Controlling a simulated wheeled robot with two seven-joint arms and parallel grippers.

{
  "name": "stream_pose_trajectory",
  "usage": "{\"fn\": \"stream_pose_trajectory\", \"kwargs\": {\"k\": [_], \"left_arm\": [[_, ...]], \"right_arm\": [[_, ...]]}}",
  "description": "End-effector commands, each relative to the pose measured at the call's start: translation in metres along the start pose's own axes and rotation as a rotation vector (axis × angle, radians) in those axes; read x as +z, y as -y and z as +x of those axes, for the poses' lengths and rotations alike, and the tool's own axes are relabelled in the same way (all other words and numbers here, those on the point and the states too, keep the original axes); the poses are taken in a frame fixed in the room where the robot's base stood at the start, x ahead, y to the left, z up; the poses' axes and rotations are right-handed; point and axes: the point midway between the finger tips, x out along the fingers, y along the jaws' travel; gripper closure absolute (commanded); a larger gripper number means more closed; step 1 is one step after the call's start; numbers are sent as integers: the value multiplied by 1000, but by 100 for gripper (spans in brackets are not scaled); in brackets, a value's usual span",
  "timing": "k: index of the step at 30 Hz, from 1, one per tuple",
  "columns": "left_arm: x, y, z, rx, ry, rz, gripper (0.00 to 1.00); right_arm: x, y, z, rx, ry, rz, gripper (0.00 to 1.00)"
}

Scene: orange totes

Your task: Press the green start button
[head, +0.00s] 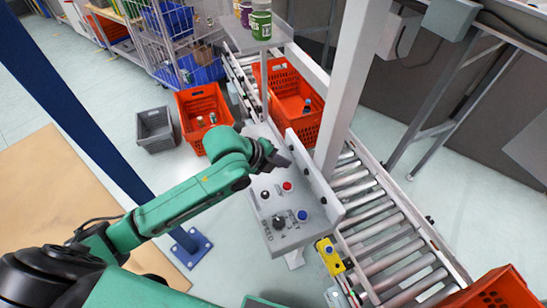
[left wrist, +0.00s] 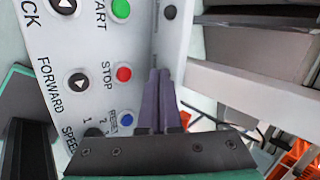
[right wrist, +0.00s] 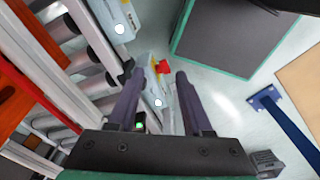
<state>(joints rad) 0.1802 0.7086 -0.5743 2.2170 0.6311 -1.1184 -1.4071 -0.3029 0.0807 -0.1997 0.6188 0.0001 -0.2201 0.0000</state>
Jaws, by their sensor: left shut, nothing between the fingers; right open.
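The green start button (left wrist: 120,9) shows at the top of the left wrist view, beside the word START on the light grey control panel (left wrist: 90,40). In the head view the panel (head: 288,232) stands beside the roller conveyor, and the green button is hidden behind my left gripper. My left gripper (head: 281,160) is shut and empty over the panel's far end. In the left wrist view its fingertips (left wrist: 160,72) are right of the red STOP button (left wrist: 124,74); contact cannot be told. My right gripper (right wrist: 157,82) is open and empty, away from the panel.
A blue RESET button (left wrist: 126,118) and black knobs share the panel. A white post (head: 350,90) rises beside it. Orange totes (head: 205,103) stand on the floor and conveyor (head: 375,225). A yellow box (head: 329,256) sits near the panel. A blue post (head: 75,100) stands left.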

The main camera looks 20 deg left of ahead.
Motion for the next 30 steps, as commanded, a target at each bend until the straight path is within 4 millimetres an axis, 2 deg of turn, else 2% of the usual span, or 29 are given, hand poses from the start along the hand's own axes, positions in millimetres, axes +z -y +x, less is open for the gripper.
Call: {"fn": "stream_pose_trajectory", "kwargs": {"k": [1, 3, 6, 9, 22, 26, 30], "left_arm": [[16, 11, -2, -8, 6, 190, 100], [34, 21, -6, -18, 7, 424, 100], [59, 30, -15, -27, 24, 654, 100], [72, 34, -20, -32, 35, 765, 100], [75, 33, -19, -35, 37, 796, 100], [75, 25, -11, -35, 36, 795, 100], [75, 12, 4, -35, 36, 796, 100]], "right_arm": [[2, 0, 0, -1, 3, 0, 50], [2, 1, 0, -1, 4, 0, 50], [2, 1, 0, -1, 3, 0, 50], [0, 1, 0, -1, 1, 0, 50], [-2, 0, 4, -1, -4, 0, 50], [-2, 1, 16, 0, -5, 0, 50], [0, 1, 37, 0, -5, 0, 50]]}}
